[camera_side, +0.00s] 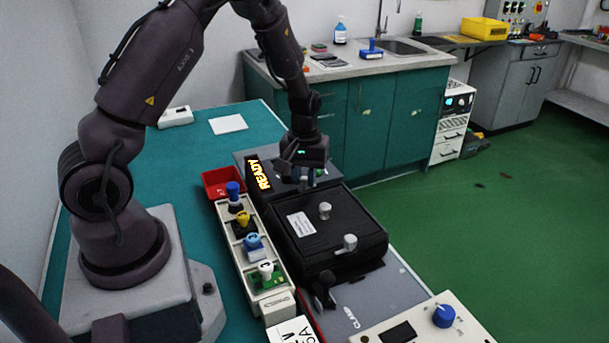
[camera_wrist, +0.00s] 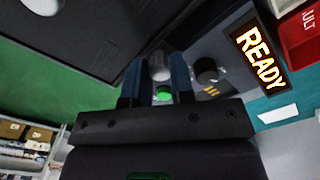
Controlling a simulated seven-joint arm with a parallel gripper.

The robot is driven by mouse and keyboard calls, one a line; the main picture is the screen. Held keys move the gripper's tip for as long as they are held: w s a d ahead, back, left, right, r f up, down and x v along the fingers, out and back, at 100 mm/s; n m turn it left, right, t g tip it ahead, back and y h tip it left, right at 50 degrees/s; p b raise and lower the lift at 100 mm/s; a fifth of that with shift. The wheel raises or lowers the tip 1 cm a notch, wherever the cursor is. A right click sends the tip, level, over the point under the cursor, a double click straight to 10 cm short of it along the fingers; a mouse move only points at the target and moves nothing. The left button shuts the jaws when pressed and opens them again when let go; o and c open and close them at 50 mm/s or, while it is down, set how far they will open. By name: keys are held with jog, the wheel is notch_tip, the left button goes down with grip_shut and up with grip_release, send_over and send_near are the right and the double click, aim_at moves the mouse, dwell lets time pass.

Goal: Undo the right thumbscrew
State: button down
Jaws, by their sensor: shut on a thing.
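My gripper (camera_wrist: 158,82) points down at the far end of the rack unit, beside the lit READY display. In the wrist view its two blue fingers stand on either side of a silver-grey thumbscrew (camera_wrist: 159,66) and are shut on it. My gripper (camera_side: 308,174) hides most of that screw in the side view. A black lid (camera_side: 290,248) lies in front of it. The lid has a pale knob (camera_side: 325,211) near its middle and another pale knob (camera_side: 348,243) near its closer edge. Whether the held screw has turned cannot be told.
The READY display (camera_side: 258,173) and a dark knob (camera_wrist: 207,70) are close to my gripper. A green light (camera_wrist: 163,94) shows between the fingers. A red bin (camera_side: 214,183) and a pale tray of coloured plugs (camera_side: 230,232) stand left of the lid. A dark clamp lever (camera_side: 324,291) stands in front.

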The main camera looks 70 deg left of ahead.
aim_at(305, 178)
jog(key=c, duration=1)
grip_release()
notch_tip(305, 178, up, 13)
jog(key=shift+r, duration=0.1)
jog(key=s+d+r+m+t, duration=0.2)
jog(key=s+d+r+m, duration=0.1)
jog(key=s+d+r, duration=0.1)
jog(key=s+d+r+m+t, duration=0.1)
jog(key=s+d+r+m, duration=0.3)
jog(key=s+d, duration=0.2)
jog(key=s+d+r+m+t, duration=0.2)
jog(key=s+d+r+m, duration=0.1)
jog(key=s+d+r, duration=0.1)
jog(key=shift+s+d+r+t, duration=0.1)
jog(key=shift+s+d+t, duration=0.3)
jog(key=shift+s, duration=0.4)
